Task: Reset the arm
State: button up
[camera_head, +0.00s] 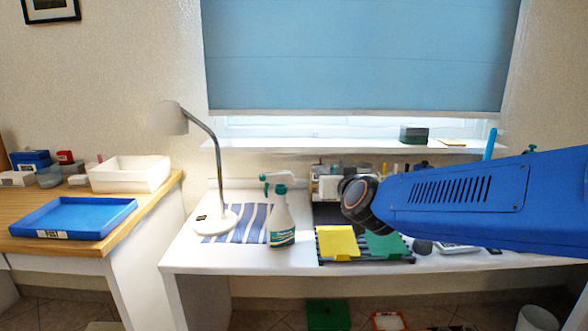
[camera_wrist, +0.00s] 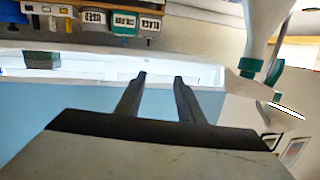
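My arm (camera_head: 470,200) is blue and reaches in from the right in the head view, ending in a dark joint above the white desk. My gripper (camera_wrist: 160,76) shows in the wrist view with its two dark fingers apart. Nothing is between the fingers. The wrist view is upside down, with the window sill and blue blind behind the fingers. In the head view the fingers cannot be made out.
A white spray bottle (camera_head: 281,220) and a lamp (camera_head: 218,170) stand on the desk (camera_head: 190,255), left of my arm. A yellow sheet (camera_head: 338,242) and green sheet (camera_head: 386,243) lie below the arm. A blue tray (camera_head: 75,218) and white bin (camera_head: 130,174) are on the wooden table.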

jog(key=s+d+f+g+h, duration=0.1)
jog(key=s+d+f+g, duration=0.2)
jog(key=s+d+f, duration=0.3)
jog(key=s+d+f+m+g+h, duration=0.1)
jog(key=s+d+f+g, duration=0.3)
jog(key=s, duration=1.3)
jog(key=s+d+f+g, duration=0.4)
jog(key=s+d+f, duration=0.5)
jog(key=s, duration=0.3)
jog(key=shift+s+f+h, duration=0.15)
jog(key=shift+f+h, duration=0.2)
jog(key=shift+h, duration=0.05)
